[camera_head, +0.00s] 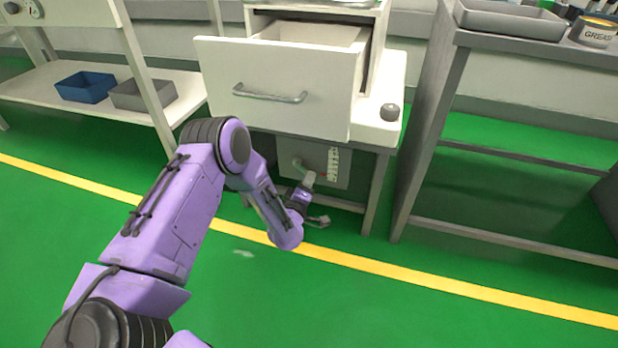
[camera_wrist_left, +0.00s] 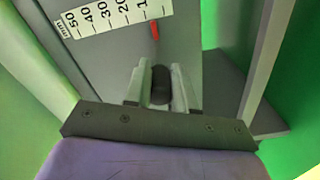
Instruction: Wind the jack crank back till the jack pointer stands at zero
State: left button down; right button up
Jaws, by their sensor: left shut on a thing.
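My left gripper (camera_head: 309,179) reaches down to the grey jack panel under the drawer bench. In the left wrist view its two pale fingers (camera_wrist_left: 158,88) are closed on the dark crank knob (camera_wrist_left: 160,80). A light grey crank arm (camera_head: 298,163) shows beside the gripper in the head view; the knob is hidden there. The white millimetre scale (camera_head: 333,163) stands to the right, and it also shows in the left wrist view (camera_wrist_left: 108,16). The red jack pointer (camera_wrist_left: 154,30) is near the low end, past the 20 mark; its exact reading cannot be told. My right gripper is not in view.
A drawer (camera_head: 280,82) stands open above the jack, overhanging it. Bench legs (camera_head: 375,195) flank the space to the right. A shelf with a blue bin (camera_head: 85,87) is at the left, and another table (camera_head: 470,42) at the right. The green floor in front is clear.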

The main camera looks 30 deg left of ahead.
pick_arm(q)
jog(key=shift+s+a+f+m+p, duration=0.2)
jog(key=shift+a+f+m, duration=0.15)
jog(key=shift+m, duration=0.55)
jog(key=shift+s+a+f+m+p, duration=0.15)
jog(key=shift+a+f+m, duration=0.2)
jog(key=shift+m, duration=0.55)
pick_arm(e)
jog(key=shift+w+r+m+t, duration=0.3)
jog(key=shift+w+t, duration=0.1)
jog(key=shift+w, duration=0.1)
pick_arm(q)
jog(key=shift+w, duration=0.1)
jog(key=c, duration=0.9)
grip_release()
jog(key=shift+c, duration=0.2)
jog(key=shift+d+r, duration=0.1)
jog(key=p+v, duration=0.4)
jog(key=v, duration=0.6)
jog(key=shift+s, duration=0.25)
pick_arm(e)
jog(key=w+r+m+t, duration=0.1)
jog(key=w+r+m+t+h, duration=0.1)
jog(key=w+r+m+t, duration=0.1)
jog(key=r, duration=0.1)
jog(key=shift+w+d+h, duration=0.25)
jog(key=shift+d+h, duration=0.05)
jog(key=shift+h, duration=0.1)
